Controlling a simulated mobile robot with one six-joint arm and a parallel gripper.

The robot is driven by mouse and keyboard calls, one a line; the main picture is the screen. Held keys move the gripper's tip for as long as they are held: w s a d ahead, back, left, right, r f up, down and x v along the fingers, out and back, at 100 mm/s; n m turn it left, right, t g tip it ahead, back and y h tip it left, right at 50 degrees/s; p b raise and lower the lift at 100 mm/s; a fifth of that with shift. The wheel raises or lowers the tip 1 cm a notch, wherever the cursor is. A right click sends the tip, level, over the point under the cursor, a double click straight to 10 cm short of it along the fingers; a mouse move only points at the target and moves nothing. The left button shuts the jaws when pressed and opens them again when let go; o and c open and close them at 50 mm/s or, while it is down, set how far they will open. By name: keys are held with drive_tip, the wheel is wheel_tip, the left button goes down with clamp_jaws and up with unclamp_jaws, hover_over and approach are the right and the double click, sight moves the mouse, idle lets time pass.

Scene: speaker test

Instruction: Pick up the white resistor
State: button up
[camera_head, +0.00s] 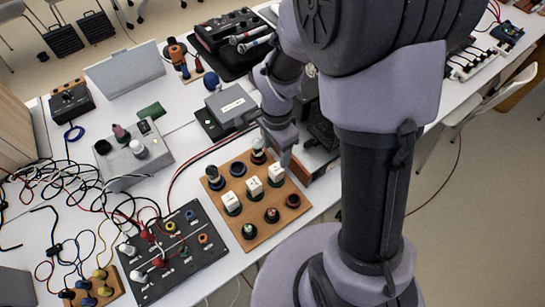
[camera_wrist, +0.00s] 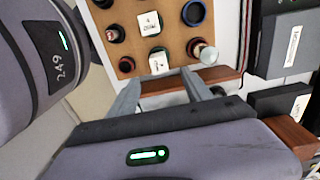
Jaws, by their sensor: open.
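Three white block-shaped components with small printed labels stand in a diagonal row on a wooden board (camera_head: 252,213): a far block (camera_head: 276,172), a middle block (camera_head: 254,186) and a near block (camera_head: 231,200). I cannot tell from the labels which is the resistor. My gripper (camera_head: 277,152) is open over the board's far edge, close to the far block. In the wrist view my gripper's (camera_wrist: 161,80) two fingers are apart and empty, with a white block (camera_wrist: 158,63) just beyond the gap between the fingertips. Another white block (camera_wrist: 149,23) stands farther up.
Dark round sockets, including a blue-rimmed one (camera_wrist: 193,13), and a clear-topped cylinder (camera_wrist: 208,54) stand close to the blocks. A black panel (camera_head: 172,254) with coloured sockets lies left of the board, with tangled cables beyond. A grey box (camera_head: 231,104) stands behind.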

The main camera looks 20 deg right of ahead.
sight(276, 168)
wheel_tip(276, 168, down, 5)
drive_tip(key=shift+r+b, duration=0.1)
drive_tip(key=shift+b, duration=0.6)
wheel_tip(276, 168, down, 5)
drive_tip(key=b, duration=0.3)
drive_tip(key=shift+s+f, duration=0.1)
drive_tip(key=shift+f, duration=0.1)
drive_tip(key=shift+r, duration=0.15)
clamp_jaws()
